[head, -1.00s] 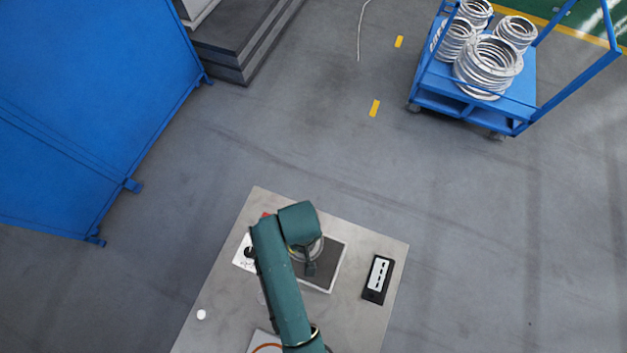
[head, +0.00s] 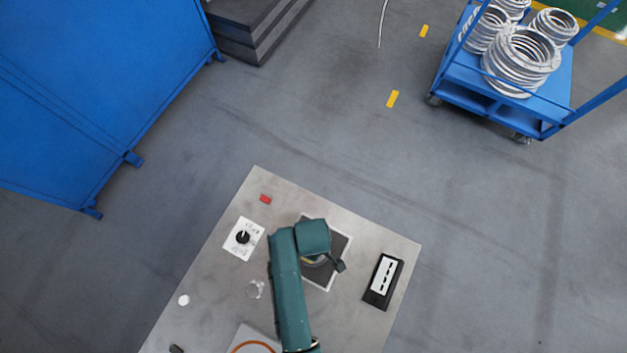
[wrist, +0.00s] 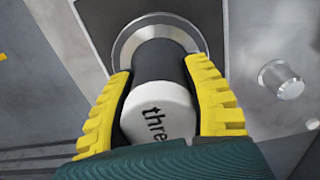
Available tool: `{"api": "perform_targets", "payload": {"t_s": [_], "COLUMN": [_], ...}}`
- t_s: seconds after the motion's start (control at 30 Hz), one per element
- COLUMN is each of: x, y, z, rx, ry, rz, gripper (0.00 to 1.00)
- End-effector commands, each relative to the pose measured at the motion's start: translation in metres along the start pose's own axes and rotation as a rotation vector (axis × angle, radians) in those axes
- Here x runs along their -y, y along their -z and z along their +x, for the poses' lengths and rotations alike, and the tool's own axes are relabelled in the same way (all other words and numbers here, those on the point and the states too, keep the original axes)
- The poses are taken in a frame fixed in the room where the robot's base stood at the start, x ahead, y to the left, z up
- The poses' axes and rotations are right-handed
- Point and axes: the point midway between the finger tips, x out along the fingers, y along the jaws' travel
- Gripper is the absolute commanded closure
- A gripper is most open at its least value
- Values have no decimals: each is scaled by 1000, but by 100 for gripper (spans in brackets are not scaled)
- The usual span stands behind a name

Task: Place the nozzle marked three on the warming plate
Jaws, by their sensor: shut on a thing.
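My gripper (wrist: 160,72), with yellow ribbed fingers, is shut on the nozzle marked three (wrist: 158,118) in the wrist view. The nozzle has a white end with partly visible black lettering "three" and a dark body. A round silver flange (wrist: 135,38) shows at its far end; I cannot tell whether it belongs to the nozzle. The warming plate (wrist: 105,12) is a dark square with a light border, behind the nozzle. In the head view the plate (head: 340,250) is partly covered by my arm, which hides the gripper. Contact between nozzle and plate cannot be told.
The metal table (head: 215,285) holds a dial panel (head: 236,250), a red piece (head: 265,199), a black slotted block (head: 384,281), a clear round piece (head: 256,289) and a white disc (head: 184,300). A blue cart (head: 470,78) with rings stands far off. The table's right edge is near the block.

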Motion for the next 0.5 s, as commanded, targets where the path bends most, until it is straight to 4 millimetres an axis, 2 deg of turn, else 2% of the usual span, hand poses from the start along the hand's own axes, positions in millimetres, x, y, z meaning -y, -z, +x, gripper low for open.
{"api": "perform_targets", "payload": {"t_s": [0.1,0.2,0.5], "x": [-1,-1,-1], "y": [0,0,1], "z": [18,27,29], "rx": [0,-1,-1], "ry": [-1,-2,-4], "rz": [1,1,1], "gripper": [91,91,91]}}
